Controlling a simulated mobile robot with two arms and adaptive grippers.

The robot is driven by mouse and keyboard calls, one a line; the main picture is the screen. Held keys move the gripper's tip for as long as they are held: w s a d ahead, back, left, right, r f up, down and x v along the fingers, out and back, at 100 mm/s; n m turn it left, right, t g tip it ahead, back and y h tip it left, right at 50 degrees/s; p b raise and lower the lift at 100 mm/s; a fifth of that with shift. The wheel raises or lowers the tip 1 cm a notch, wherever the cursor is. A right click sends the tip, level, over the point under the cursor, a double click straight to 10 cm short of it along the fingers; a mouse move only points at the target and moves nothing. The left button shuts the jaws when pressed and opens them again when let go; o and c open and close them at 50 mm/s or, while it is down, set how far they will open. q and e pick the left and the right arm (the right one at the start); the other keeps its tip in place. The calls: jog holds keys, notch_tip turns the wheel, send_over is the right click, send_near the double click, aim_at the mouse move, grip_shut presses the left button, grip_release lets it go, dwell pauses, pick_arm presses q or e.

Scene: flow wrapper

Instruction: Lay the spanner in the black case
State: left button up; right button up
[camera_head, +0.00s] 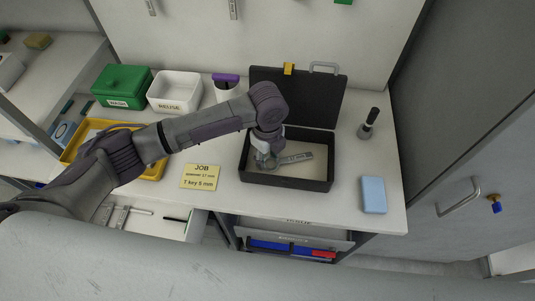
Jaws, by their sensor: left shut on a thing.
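The black case (286,181) stands on the white bench with its lid (325,102) open at the back. The grey spanner (295,158) shows inside the case's outline, lying roughly left to right with its right end tilted slightly up in the picture. My left gripper (265,160) reaches down into the case from above and is shut on the spanner's left end. I cannot tell if the spanner touches the case floor. My right gripper is not in view.
A yellow job note (201,177) lies left of the case. A blue block (373,195) and a dark-handled tool (369,122) stand to its right. A green box (122,86), a white REUSE bin (175,91) and a yellow tray (153,171) are left.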

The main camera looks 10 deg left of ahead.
pick_arm(q)
jog(key=o, duration=1.2)
jog(key=shift+f, duration=0.1)
notch_tip(320, 180, up, 12)
jog(key=shift+r+b, duration=0.2)
jog(key=shift+b, duration=0.55)
